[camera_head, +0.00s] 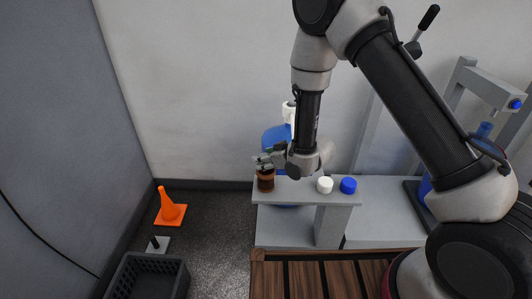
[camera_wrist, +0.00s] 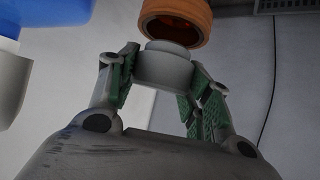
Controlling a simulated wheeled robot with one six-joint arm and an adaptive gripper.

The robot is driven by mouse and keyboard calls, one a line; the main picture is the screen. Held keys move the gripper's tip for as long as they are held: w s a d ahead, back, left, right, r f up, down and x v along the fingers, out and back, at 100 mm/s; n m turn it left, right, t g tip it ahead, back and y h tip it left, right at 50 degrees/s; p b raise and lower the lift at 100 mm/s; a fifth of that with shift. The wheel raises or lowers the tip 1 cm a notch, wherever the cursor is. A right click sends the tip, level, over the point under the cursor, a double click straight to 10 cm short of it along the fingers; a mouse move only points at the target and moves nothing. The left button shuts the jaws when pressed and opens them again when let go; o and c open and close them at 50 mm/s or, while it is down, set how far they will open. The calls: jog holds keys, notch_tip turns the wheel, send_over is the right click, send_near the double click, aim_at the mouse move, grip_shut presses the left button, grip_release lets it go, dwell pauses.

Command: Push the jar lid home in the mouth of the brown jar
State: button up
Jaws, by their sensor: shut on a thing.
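The brown jar (camera_head: 265,182) stands upright at the left end of a grey shelf in the head view. In the wrist view its orange-brown rim and dark open mouth (camera_wrist: 174,18) show at the top. My gripper (camera_head: 264,162) is just above the jar, with its green-padded fingers shut on the pale grey jar lid (camera_wrist: 163,69). The lid's narrower plug end points at the jar mouth and lies close to the rim. Some of the mouth is visible beyond it, so the lid is not seated. The lid is hard to make out in the head view.
A white cap (camera_head: 325,185) and a blue cap (camera_head: 348,185) stand on the grey shelf (camera_head: 300,196) right of the jar. A blue container (camera_head: 274,137) is behind my gripper. An orange cone (camera_head: 170,208) and a black crate (camera_head: 148,276) are on the floor at left.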

jog(key=shift+f, duration=0.5)
jog(key=shift+f, duration=0.4)
jog(key=shift+r, duration=0.15)
jog(key=shift+r, duration=0.4)
jog(key=shift+f, duration=0.25)
dwell(0.4)
jog(key=shift+f, duration=0.3)
